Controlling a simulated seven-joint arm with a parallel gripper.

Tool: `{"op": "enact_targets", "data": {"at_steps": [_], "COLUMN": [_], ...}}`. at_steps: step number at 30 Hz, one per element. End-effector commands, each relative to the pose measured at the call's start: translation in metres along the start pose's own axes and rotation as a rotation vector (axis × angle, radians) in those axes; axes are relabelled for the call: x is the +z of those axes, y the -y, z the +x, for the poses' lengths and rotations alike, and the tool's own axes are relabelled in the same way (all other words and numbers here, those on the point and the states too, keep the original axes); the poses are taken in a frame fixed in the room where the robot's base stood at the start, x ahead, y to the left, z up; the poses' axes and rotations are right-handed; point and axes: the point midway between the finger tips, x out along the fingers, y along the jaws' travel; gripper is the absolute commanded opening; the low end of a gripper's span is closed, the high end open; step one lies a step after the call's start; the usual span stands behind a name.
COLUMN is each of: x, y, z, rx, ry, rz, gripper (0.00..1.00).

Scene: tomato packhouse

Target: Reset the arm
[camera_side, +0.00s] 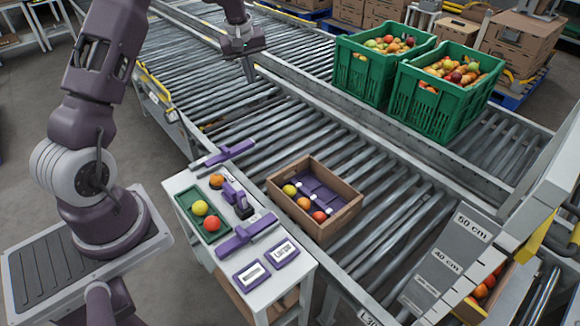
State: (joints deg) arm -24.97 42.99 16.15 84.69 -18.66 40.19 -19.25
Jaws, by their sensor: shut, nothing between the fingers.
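My gripper (249,70) is at the top centre, pointing down over the roller conveyor, with its fingers together and nothing held. It is well clear of the tomatoes. A white side table (296,269) stands beside my base. On it a green tray (187,198) holds a yellow tomato (201,208) and a red tomato (212,224). An orange tomato (217,181) sits beside a purple device (237,199). A cardboard box (338,222) with purple dividers stands on the rollers, holding a yellow (290,190), an orange (304,203) and a red tomato (319,216).
Two green crates (357,75) (408,100) full of tomatoes stand at the upper right. Purple bars (247,235) and label plates (251,275) lie on the table. A grey panel with size marks (440,272) stands at the lower right. The rollers below my gripper are clear.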

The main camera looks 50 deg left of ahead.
Motion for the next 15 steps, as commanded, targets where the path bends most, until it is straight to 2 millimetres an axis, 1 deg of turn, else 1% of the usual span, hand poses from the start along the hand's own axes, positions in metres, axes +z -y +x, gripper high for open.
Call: {"op": "enact_targets", "data": {"at_steps": [1,2,3,4,5,6,7,8,9,11,12,15], "x": [0.024,0.041,0.066,0.086,0.107,0.136,0.159,0.182,0.213,0.255,0.28,0.325], "y": [-0.015,-0.021,-0.025,-0.027,-0.026,-0.022,-0.016,-0.009,0.005,0.032,0.051,0.097], "z": [-0.043,-0.068,-0.099,-0.121,-0.143,-0.17,-0.189,-0.207,-0.228,-0.25,-0.26,-0.267], "rx": [0.042,0.064,0.092,0.113,0.134,0.16,0.179,0.198,0.22,0.246,0.258,0.274], "ry": [0.0,0.001,0.004,0.005,0.003,0.002,-0.003,-0.008,-0.018,-0.041,-0.059,-0.107], "rz": [0.068,0.118,0.185,0.239,0.295,0.373,0.436,0.501,0.59,0.723,0.805,0.98], "gripper": [0.0,0.0,0.0,0.0,0.0,0.0,0.0,0.0,0.0,0.0,0.0,0.0]}}
